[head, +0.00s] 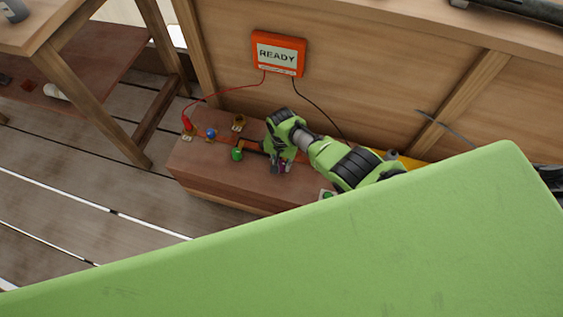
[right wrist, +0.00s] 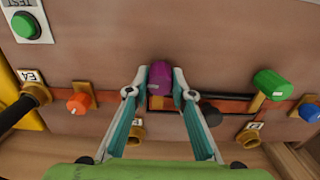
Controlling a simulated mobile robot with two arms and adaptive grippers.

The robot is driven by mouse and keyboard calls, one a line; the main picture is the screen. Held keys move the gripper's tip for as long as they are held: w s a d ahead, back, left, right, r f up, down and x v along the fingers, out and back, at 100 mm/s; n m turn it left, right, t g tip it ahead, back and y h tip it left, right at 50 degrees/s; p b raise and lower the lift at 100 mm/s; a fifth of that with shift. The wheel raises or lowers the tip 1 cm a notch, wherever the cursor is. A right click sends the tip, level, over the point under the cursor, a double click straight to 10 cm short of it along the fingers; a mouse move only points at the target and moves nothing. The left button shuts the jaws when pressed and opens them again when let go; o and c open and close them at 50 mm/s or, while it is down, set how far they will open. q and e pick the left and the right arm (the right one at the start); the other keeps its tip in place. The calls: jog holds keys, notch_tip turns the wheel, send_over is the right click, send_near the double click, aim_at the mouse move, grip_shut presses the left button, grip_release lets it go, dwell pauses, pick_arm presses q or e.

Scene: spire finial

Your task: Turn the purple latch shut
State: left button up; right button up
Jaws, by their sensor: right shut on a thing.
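The purple latch (right wrist: 160,82) is a rounded purple knob, seen in the right wrist view between the two fingers of my right gripper (right wrist: 159,90). The fingers press against it from both sides. In the head view my right gripper (head: 281,167) reaches down onto the wooden box, and only a little of the purple latch shows beside its fingers. The lower part of the latch is partly hidden by the fingers. My left gripper is not in view.
The wooden box (head: 205,160) also bears a green knob (right wrist: 273,84), an orange knob (right wrist: 79,104), a blue knob (head: 211,133), brass fittings (right wrist: 37,92) and a green TEST button (right wrist: 26,25). An orange READY display (head: 277,54) hangs behind, with red and black wires.

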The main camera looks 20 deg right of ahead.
aim_at(282, 163)
dwell(0.4)
jog(key=o, duration=1.1)
notch_tip(282, 163, up, 12)
dwell(0.5)
